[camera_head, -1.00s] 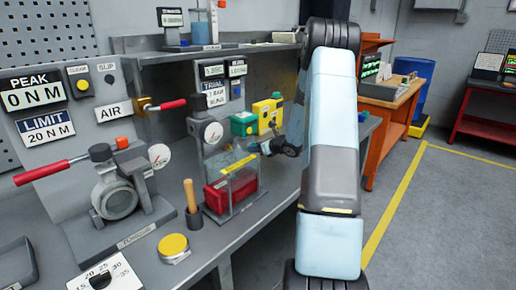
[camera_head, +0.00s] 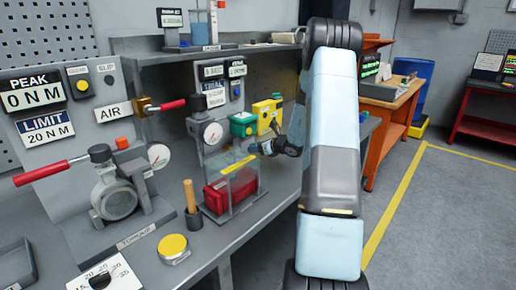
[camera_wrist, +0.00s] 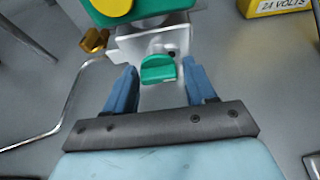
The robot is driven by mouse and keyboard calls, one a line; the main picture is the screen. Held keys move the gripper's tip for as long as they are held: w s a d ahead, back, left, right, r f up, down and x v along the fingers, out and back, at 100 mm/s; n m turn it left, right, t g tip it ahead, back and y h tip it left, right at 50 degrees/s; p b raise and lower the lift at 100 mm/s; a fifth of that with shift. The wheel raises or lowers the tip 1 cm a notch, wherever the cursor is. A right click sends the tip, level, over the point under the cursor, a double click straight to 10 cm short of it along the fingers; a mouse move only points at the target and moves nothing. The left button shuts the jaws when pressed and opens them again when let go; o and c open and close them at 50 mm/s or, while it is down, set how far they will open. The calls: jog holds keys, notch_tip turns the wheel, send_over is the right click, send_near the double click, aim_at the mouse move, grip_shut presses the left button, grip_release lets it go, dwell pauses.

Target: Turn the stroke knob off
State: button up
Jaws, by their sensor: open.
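A small green knob (camera_wrist: 158,68) shows in the wrist view on a grey metal bracket, under a green box with a yellow round part. I cannot read a label that marks it as the stroke knob. My gripper (camera_wrist: 160,80) has its two blue fingers apart, one on each side of the knob, with visible gaps. In the head view my gripper (camera_head: 268,148) is small, beside the clear-walled stand and below the green box (camera_head: 243,124). The knob itself is too small or hidden to make out there.
A yellow box (camera_head: 267,112) stands right of the green box. The clear-walled stand holds a red block (camera_head: 222,194). A bent metal tube (camera_wrist: 72,95) runs left of my gripper in the wrist view. Open floor lies right of the bench.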

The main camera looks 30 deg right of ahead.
jog(key=v, duration=1.3)
jog(key=shift+s+d, duration=0.15)
